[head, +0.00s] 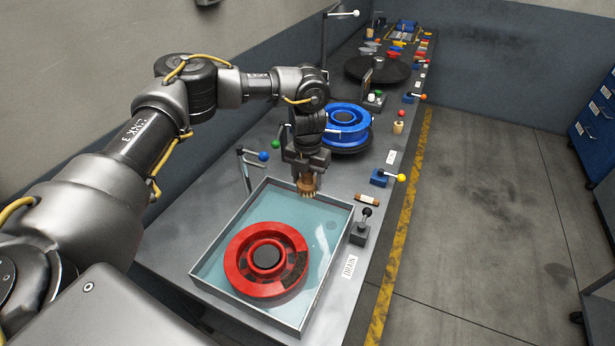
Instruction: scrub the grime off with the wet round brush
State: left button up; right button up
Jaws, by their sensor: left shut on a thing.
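My left gripper (307,168) is shut on the round brush (307,186), which has a brown body and pale bristles pointing down. The brush is over the far part of the water tray (209,225); I cannot tell whether its bristles touch the water. A red wheel rim (240,262) lies flat in the tray's near half, apart from the brush. Dark grime (291,272) shows on the rim's right side, and darker marks show along its front. My right gripper is not in view.
A blue wheel rim (347,117) on a dark disc stands behind the tray. A drain lever (362,227) and a DRAIN label (349,266) are at the tray's right. A lever with a blue knob (263,156) stands to the left.

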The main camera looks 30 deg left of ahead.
pick_arm(q)
jog(key=shift+f, duration=0.15)
jog(key=shift+f+b, duration=1)
jog(key=shift+f, duration=0.05)
notch_tip(320, 180, down, 11)
jog(key=b, duration=0.7)
jog(key=shift+f, duration=0.2)
dwell(0.3)
notch_tip(320, 180, up, 13)
jog(key=p, duration=0.9)
dwell(0.5)
